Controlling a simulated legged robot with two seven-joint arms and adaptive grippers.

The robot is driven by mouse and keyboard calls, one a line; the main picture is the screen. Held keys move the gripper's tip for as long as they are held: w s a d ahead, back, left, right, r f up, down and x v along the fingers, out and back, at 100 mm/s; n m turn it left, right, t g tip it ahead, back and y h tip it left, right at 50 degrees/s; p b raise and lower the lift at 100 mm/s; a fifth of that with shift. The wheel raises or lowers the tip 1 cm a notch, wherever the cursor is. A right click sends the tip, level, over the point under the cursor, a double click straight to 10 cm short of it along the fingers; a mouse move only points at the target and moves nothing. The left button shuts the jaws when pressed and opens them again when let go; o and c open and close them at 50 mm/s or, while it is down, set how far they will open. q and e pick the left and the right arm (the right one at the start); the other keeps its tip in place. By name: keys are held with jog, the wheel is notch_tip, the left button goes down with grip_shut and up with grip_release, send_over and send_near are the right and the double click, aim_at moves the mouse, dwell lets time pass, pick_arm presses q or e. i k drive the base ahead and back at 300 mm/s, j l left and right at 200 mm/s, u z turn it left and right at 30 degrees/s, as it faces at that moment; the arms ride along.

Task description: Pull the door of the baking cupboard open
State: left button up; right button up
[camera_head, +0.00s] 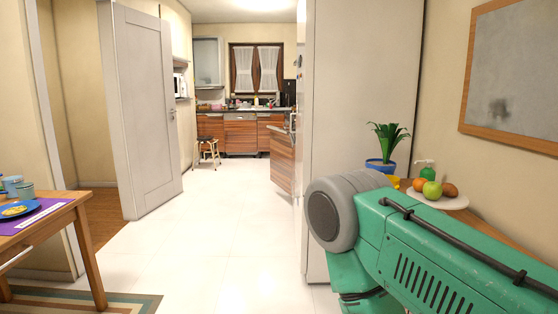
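I cannot clearly make out the baking cupboard. Wood-grain kitchen fronts (240,137) stand along the far wall. Another wood-grain front (281,161) stands nearer, beside a tall white panel (360,95), and looks angled into the room. Its inner side and most of what lies behind the panel are hidden. My green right arm fills the lower right, with a grey round joint towards the middle. Neither my left nor my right gripper shows.
White floor (225,215) is clear between me and the kitchen. A white door (145,110) stands open at left. A table (60,222) with dishes is at lower left, a small stool (207,150) farther back. A plant (388,142) and fruit plate (455,203) stand at right.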

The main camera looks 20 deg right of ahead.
aim_at(281, 148)
jog(key=i+j, duration=0.1)
jog(key=i, duration=0.35)
jog(key=i+j+z, duration=0.1)
jog(key=i, duration=0.3)
jog(key=i+l+z, duration=0.15)
jog(key=i+z, duration=0.15)
jog(key=i, duration=0.7)
jog(key=i+z, duration=0.3)
jog(key=i, duration=0.7)
jog(key=i+l+u, duration=0.1)
jog(key=i+u, duration=0.3)
jog(key=i, duration=1.65)
jog(key=i+l+z, duration=0.2)
jog(key=i, duration=0.5)
jog(key=i+j+z, duration=0.2)
jog(key=i, duration=0.45)
jog(key=i+j+z, duration=0.2)
jog(key=i, duration=0.5)
jog(key=l, duration=0.1)
